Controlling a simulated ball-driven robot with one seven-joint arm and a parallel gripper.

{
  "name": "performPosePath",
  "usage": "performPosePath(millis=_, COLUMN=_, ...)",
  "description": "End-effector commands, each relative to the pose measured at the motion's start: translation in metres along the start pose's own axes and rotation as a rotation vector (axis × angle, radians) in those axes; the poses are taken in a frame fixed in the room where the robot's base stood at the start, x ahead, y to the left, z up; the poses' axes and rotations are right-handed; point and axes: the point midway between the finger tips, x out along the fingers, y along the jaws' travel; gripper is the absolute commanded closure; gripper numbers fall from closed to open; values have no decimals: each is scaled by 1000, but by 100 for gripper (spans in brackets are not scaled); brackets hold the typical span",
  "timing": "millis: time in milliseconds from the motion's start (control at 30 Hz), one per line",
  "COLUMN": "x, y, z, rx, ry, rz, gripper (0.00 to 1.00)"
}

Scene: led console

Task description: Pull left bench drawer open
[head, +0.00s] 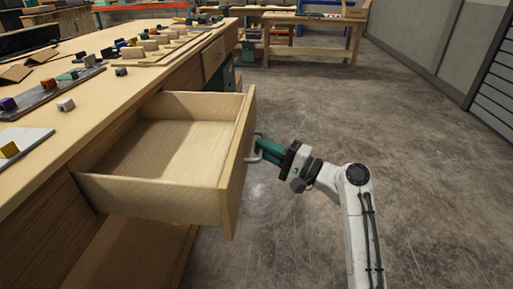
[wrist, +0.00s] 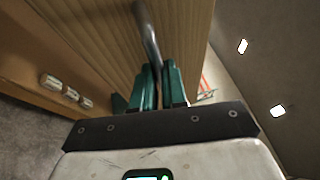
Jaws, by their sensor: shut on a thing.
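The left bench drawer (head: 170,150) is pulled well out from the wooden bench and looks empty inside. Its front panel (head: 238,165) faces right, with a metal handle (head: 250,158) on it. My gripper (head: 259,149) is at the handle, its green fingers shut on it. In the wrist view the grey handle bar (wrist: 148,35) runs down between the green fingers of my gripper (wrist: 158,75), and the drawer's wooden front (wrist: 95,35) fills the upper left.
The bench top (head: 110,95) carries small coloured blocks, trays and boards. Another drawer (head: 214,57), closed, is farther along the bench. A second workbench (head: 310,22) stands at the back. The concrete floor (head: 330,120) to the right is clear.

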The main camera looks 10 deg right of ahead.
Motion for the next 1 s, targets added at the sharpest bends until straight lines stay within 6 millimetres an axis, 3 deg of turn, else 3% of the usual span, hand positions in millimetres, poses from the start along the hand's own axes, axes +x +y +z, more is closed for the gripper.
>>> performPosePath(millis=267, x=0, y=2, z=0, rx=2, ry=-2, rz=4, gripper=100)
performPosePath(millis=300, x=0, y=2, z=0, rx=2, ry=-2, rz=4, gripper=87)
performPosePath(millis=567, x=0, y=1, z=0, rx=1, ry=-1, rz=2, gripper=63)
performPosePath(millis=833, x=-2, y=0, z=0, rx=1, ry=0, rz=1, gripper=63)
performPosePath(millis=1000, x=-20, y=0, z=-1, rx=1, ry=4, rz=2, gripper=63)
